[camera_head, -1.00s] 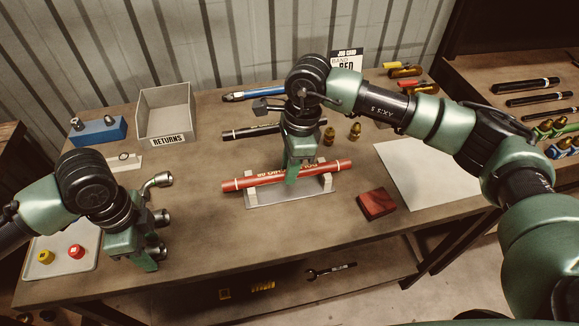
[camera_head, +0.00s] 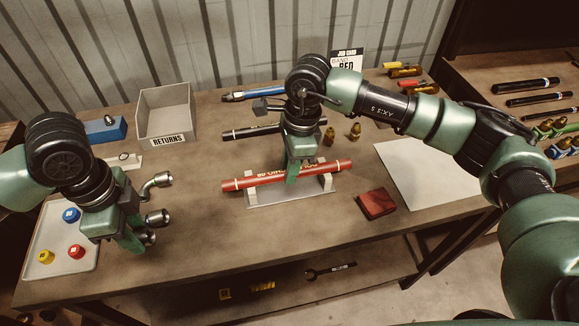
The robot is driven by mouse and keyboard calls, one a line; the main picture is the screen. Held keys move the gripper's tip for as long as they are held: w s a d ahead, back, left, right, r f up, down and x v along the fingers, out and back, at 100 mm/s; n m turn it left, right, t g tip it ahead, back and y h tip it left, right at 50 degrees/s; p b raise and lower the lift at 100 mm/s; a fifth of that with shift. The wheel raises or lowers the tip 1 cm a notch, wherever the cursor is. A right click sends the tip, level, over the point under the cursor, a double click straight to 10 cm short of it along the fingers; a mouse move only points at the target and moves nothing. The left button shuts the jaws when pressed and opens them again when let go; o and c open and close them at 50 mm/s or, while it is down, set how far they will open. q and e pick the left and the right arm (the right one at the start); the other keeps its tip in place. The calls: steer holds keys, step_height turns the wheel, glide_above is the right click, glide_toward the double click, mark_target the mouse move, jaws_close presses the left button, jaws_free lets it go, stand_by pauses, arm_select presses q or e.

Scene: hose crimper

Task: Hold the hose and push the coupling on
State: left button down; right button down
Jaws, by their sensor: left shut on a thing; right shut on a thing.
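The red hose (camera_head: 328,168) lies across two pale blocks of a grey cradle (camera_head: 290,200) in the middle of the bench. My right gripper (camera_head: 291,178) comes down from above and is shut on the hose near its middle. Metal couplings are at the left of the bench: a bent one (camera_head: 158,180) and a straight one (camera_head: 157,217). My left gripper (camera_head: 136,250) is beside them, low over the bench, and is shut on what seems to be another metal coupling (camera_head: 149,238). The gripper hides most of that piece. The hose and this coupling are well apart.
A tray (camera_head: 85,262) with blue, red and yellow caps lies under my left arm. A grey returns bin (camera_head: 166,112) stands behind. A dark red block (camera_head: 376,203) and a pale sheet (camera_head: 425,172) lie right of the cradle. Bench between couplings and cradle is clear.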

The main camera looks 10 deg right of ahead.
arm_select(q)
steer(key=shift+r, duration=0.3)
stand_by(0.4)
steer(key=shift+y, duration=0.7)
steer(key=w+d+f, duration=0.1)
steer(key=w+d, duration=0.1)
steer(key=w, duration=0.1)
steer(key=w+d+f, duration=0.1)
steer(key=w+d, duration=0.1)
steer(key=w, duration=0.2)
steer(key=w+d+f, duration=0.1)
steer(key=w+d, duration=0.2)
steer(key=w, duration=0.1)
steer(key=shift+f, duration=0.2)
steer(key=shift+w+d+f, duration=0.1)
steer(key=shift+d+f, duration=0.05)
steer(key=shift+f, duration=0.15)
steer(key=shift+d, duration=2.9)
steer(key=shift+d, duration=0.9)
